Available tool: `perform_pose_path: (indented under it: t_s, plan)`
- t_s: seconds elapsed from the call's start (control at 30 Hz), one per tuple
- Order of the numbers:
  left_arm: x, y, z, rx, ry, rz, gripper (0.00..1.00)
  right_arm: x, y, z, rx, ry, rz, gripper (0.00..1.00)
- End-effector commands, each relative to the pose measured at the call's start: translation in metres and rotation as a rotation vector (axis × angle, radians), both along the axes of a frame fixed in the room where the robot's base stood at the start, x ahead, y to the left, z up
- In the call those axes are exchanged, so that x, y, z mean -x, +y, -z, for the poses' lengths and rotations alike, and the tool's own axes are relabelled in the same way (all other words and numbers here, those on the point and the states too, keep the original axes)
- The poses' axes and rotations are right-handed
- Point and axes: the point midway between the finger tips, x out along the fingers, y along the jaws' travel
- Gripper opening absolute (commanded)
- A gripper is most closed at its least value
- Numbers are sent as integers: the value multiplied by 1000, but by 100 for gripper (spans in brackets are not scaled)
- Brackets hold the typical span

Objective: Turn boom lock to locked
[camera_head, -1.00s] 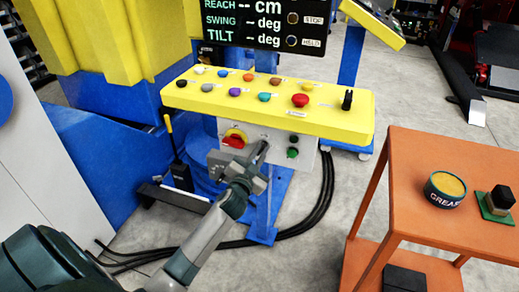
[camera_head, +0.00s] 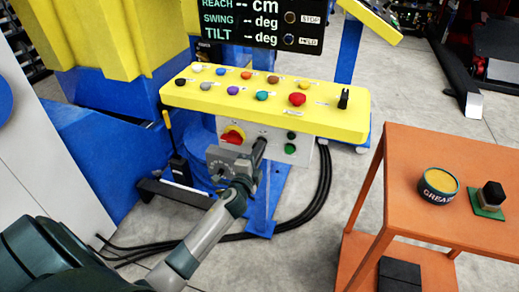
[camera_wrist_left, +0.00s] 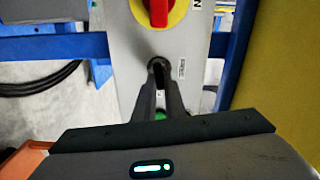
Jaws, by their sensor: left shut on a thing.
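The grey front panel (camera_wrist_left: 130,85) under the yellow console carries a small black knob (camera_wrist_left: 157,63), which I take to be the boom lock. It sits between the red rotary switch and the green button. In the left wrist view my left gripper (camera_wrist_left: 160,75) has its two dark fingers closed on this knob. In the head view the left gripper (camera_head: 260,146) reaches the panel from the lower left and its fingers mostly cover the knob. I cannot read the knob's label or tell its setting. My right gripper is not in view.
An orange cart (camera_head: 420,150) with a grease tin (camera_head: 438,187) stands at right. Black cables (camera_head: 322,190) hang below.

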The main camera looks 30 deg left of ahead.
Motion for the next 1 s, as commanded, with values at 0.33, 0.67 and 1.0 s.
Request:
perform_pose_path:
  t_s: [0.33,0.67,1.0]
  plan:
    - [1,0,3,-142,37,0,0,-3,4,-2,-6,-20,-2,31]
    - [1,0,4,-161,42,0,0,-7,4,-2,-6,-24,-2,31]
    - [0,0,3,-160,40,0,29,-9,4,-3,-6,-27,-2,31]
